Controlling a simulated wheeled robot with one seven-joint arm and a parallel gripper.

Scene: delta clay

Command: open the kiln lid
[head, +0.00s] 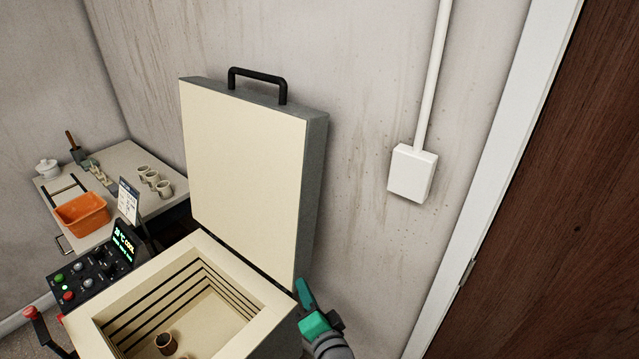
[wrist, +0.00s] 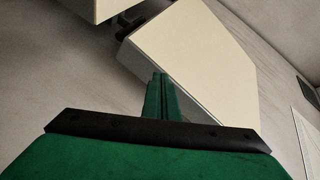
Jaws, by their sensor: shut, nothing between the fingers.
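The kiln lid (head: 245,180) stands upright at the back of the kiln, its cream inner face toward me and its black handle (head: 257,78) at the top. The kiln body (head: 262,303) is open below it, with dark grooves around the inner walls and a small cup (head: 166,342) on its floor. My gripper (head: 305,296) is at the right side of the kiln, near the lid's lower right corner, shut and empty. In the wrist view, its green fingers (wrist: 161,95) are together in front of the lid (wrist: 195,55); I cannot tell whether they touch it.
A control panel (head: 92,275) with a lit display is left of the kiln. A side table (head: 112,160) behind it holds an orange bin (head: 82,214) and several mugs (head: 149,177). A white wall box (head: 411,172) and a brown door (head: 545,200) are at right.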

